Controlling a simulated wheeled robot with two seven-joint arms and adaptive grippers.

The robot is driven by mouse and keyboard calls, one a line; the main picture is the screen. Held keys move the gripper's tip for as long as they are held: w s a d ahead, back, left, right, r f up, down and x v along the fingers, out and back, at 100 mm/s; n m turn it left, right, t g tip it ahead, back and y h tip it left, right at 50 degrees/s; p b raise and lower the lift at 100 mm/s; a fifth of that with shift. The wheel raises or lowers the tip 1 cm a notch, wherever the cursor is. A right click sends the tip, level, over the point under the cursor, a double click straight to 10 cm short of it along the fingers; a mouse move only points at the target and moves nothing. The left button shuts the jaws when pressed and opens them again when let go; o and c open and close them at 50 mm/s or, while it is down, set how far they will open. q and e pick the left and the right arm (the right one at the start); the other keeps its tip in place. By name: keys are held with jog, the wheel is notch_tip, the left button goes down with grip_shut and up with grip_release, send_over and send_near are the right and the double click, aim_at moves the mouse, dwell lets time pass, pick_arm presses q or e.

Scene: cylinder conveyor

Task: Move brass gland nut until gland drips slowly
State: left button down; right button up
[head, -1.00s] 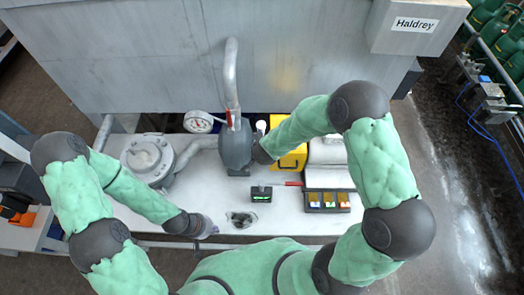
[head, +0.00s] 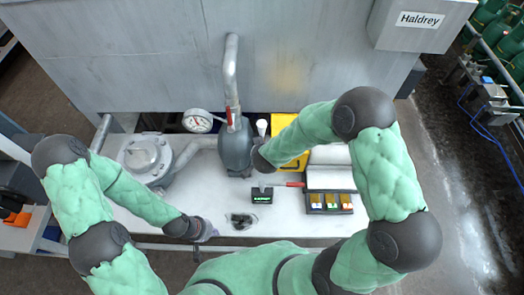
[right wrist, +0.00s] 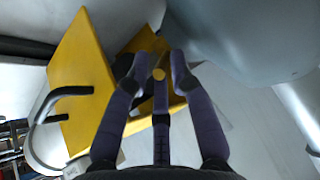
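No gland nut or drip can be made out there. My left gripper (head: 210,232) is low over the table's front edge, small and seen from above; its finger opening is unclear.
A yellow case (head: 290,135) stands behind my right wrist. A flanged pipe fitting (head: 146,155), a pressure gauge (head: 197,121) and a vertical pipe (head: 231,75) crowd the back. A small green-lit display (head: 262,196) and a compartment tray (head: 330,203) occupy the front right. The white tabletop (head: 190,190) has some clear room.

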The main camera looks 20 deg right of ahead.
jog(key=v, duration=1.2)
dwell(0.6)
